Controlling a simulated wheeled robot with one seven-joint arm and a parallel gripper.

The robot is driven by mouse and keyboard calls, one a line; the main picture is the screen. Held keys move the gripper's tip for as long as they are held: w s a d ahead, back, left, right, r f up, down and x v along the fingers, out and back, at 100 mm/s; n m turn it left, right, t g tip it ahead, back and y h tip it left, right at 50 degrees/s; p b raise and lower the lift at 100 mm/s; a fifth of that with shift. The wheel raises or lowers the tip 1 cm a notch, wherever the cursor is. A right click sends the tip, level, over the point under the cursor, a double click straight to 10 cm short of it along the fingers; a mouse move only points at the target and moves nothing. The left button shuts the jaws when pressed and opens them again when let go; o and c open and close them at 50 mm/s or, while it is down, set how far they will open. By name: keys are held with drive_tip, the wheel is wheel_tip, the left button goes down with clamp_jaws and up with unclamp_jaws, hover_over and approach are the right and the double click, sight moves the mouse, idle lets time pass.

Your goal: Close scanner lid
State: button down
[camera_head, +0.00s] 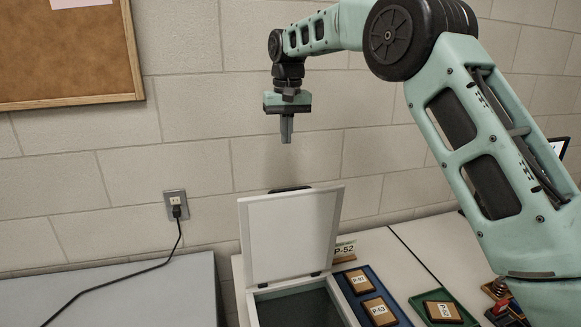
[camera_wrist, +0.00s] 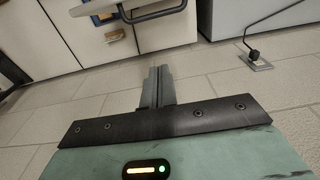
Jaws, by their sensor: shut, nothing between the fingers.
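The scanner (camera_head: 300,300) stands on the table with its white lid (camera_head: 290,237) raised nearly upright. The lid's hinges show at its lower edge, and the dark scanning bed (camera_head: 300,309) lies open in front of it. My gripper (camera_head: 286,140) is shut and empty, pointing down in the air above and behind the lid's top edge, apart from it. In the wrist view my gripper (camera_wrist: 158,70) also shows with its fingers together.
A grey surface (camera_head: 150,290) stands at the left. A power cable (camera_head: 130,271) hangs from the wall outlet (camera_head: 176,204).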

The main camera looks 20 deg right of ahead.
wheel_tip(320, 180, down, 11)
drive_tip(key=s+p, duration=0.2)
drive_tip(key=p, duration=0.1)
drive_tip(key=shift+s+p, duration=0.3)
drive_tip(key=shift+p, duration=0.1)
drive_tip(key=shift+s, duration=0.15)
idle(0.3)
